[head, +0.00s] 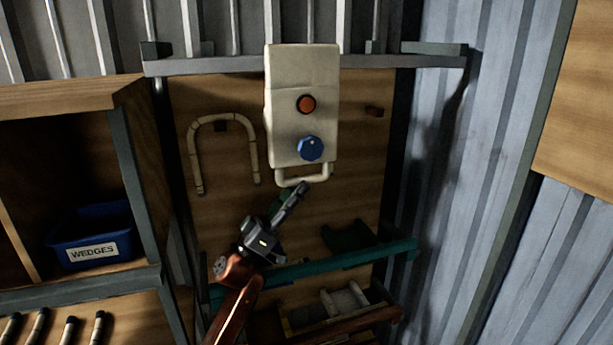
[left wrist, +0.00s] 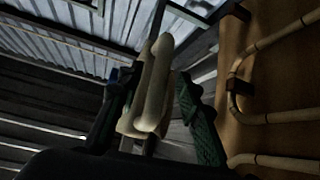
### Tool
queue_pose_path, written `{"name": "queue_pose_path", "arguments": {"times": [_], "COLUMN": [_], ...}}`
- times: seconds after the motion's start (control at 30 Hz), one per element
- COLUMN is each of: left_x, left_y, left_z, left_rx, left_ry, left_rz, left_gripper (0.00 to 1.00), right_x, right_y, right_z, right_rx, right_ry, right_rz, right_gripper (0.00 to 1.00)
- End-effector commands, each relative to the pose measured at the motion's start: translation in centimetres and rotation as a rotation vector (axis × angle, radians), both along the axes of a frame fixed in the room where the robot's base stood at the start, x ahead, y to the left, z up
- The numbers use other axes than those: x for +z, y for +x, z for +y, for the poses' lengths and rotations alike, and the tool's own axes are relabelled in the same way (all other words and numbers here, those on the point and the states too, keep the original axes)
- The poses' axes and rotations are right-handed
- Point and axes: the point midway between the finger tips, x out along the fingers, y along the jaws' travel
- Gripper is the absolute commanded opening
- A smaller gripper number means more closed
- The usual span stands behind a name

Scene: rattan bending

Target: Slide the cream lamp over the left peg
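The cream lamp (head: 287,75) is an upright box with a red-orange button, a blue knob and a handle at its bottom. In the head view it stands in front of the wooden board and overlaps the rail above. My left gripper (head: 297,191) is at the handle, below the box. In the left wrist view, the cream lamp (left wrist: 155,85) lies between the fingers of my left gripper (left wrist: 155,115), which look closed on it. My right gripper is not in view.
The bent rattan cane (head: 253,150) hangs on the left peg. A rail (head: 390,62) crosses above; a green bar (head: 320,264) crosses below. A blue wedges bin (head: 90,241) sits in the left shelf.

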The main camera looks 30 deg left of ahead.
Motion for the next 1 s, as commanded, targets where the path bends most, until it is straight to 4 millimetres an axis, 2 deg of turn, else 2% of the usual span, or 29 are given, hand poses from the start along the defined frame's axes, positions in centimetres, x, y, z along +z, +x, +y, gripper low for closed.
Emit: {"name": "queue_pose_path", "arguments": {"times": [0.03,0.2,0.6,1.0], "left_x": [0.9,2.1,2.3,2.3], "left_y": [0.5,1.8,2.3,2.3], "left_z": [-0.3,-1.0,-1.3,-1.3], "left_rx": [-0.001,0.000,0.000,0.000], "left_ry": [-0.001,-0.002,0.000,0.000], "left_rz": [-0.001,0.000,0.002,0.001], "left_gripper": [0.33,0.33,0.32,0.05], "right_x": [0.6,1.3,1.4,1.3], "right_y": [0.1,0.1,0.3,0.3], "right_z": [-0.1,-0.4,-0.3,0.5], "right_rx": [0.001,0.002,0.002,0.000], "right_ry": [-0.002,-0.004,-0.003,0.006], "right_rz": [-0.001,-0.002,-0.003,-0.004], "right_gripper": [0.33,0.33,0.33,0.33]}}
